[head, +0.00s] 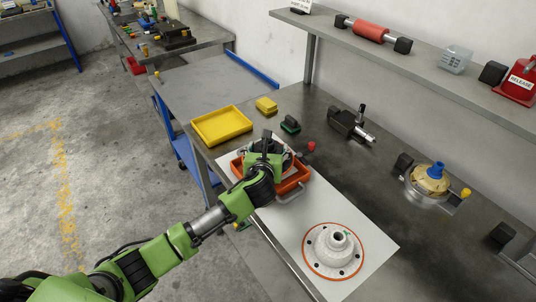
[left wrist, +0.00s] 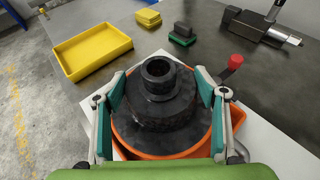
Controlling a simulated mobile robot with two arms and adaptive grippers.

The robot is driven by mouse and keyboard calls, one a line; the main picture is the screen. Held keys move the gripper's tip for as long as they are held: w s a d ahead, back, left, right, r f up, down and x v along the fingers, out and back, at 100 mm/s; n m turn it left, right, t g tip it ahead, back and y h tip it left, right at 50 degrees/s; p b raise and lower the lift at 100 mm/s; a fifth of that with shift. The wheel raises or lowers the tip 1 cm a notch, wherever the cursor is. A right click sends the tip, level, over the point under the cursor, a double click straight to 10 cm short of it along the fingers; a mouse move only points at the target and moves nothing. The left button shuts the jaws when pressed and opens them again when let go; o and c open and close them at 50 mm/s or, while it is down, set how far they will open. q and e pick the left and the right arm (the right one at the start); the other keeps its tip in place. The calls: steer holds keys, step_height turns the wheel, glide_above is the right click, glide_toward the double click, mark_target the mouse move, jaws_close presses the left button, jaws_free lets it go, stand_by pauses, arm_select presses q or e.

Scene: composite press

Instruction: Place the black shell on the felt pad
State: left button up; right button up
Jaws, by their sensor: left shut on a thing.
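My left gripper (head: 266,158) is shut on the black shell (left wrist: 160,90), with one finger on each side of it in the left wrist view. The shell is upright, with a wide round body and a narrower open neck on top. An orange tray (head: 302,178) with a grey handle lies under it; I cannot tell whether the shell touches it. The tray is on a pale sheet (head: 372,246), which may be the felt pad. In the head view the gripper largely hides the shell. My right gripper is in neither view.
A pale speckled flanged part (head: 337,246) stands inside an orange ring on the sheet. A yellow tray (head: 222,125), a yellow block (head: 266,105), a green-and-black block (head: 290,124) and a red knob (head: 312,146) are nearby. A shelf (head: 430,72) runs above the bench.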

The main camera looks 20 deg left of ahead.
arm_select(q)
step_height(320, 180, down, 2)
steer(key=shift+f, duration=0.1)
steer(key=shift+s, duration=0.1)
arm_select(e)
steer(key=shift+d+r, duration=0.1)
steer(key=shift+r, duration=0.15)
arm_select(q)
steer(key=shift+f, duration=0.15)
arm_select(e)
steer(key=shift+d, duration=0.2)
arm_select(q)
steer(key=shift+f, duration=0.15)
steer(key=o, duration=1.3)
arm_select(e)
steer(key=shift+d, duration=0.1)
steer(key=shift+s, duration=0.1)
